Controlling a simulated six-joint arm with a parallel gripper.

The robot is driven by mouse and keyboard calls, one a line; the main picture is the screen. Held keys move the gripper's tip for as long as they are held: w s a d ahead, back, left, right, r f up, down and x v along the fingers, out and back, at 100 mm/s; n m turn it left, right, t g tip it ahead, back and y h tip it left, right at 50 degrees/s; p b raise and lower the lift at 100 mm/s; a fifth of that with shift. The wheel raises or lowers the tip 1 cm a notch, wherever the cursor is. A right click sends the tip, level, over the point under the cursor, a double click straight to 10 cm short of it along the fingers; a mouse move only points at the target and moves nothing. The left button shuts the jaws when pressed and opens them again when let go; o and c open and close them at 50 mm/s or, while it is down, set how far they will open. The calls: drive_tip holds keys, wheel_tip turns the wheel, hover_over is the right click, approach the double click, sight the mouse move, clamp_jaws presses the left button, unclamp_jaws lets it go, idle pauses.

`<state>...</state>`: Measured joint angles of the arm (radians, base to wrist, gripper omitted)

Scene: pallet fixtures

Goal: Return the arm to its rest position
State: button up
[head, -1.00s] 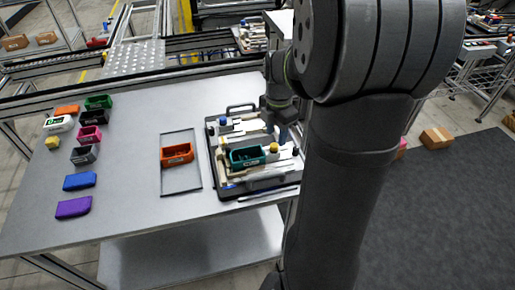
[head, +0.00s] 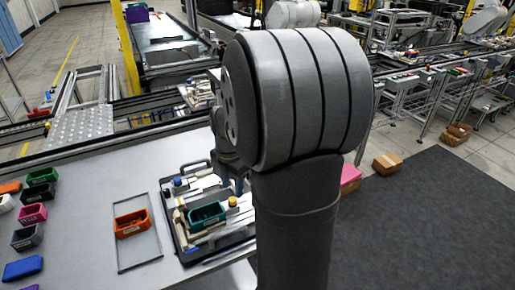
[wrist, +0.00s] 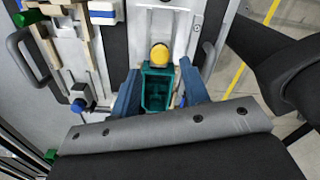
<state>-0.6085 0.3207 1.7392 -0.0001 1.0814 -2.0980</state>
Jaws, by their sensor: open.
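My arm stands at the centre of the head view, with its wrist hanging over the right side of the black pallet tray (head: 188,262). In the wrist view my gripper (wrist: 159,70) is open, its two blue fingers apart on either side of a teal bin (wrist: 156,92). I cannot tell whether the fingers touch the bin or are above it. In the head view the teal bin (head: 207,215) sits upright on the pallet, beside a yellow-topped part (head: 233,202). My arm hides the pallet's right edge.
An orange bin (head: 131,224) stands in a thin rectangular frame (head: 158,246) left of the pallet. Several coloured bins and blocks, among them a pink bin (head: 33,213), line the table's left side. Bare table (head: 90,200) lies between. Dark floor matting (head: 420,230) is at right.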

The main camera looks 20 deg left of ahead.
sight(233, 198)
wheel_tip(233, 198, down, 7)
drive_tip(key=shift+f, duration=0.15)
idle(0.4)
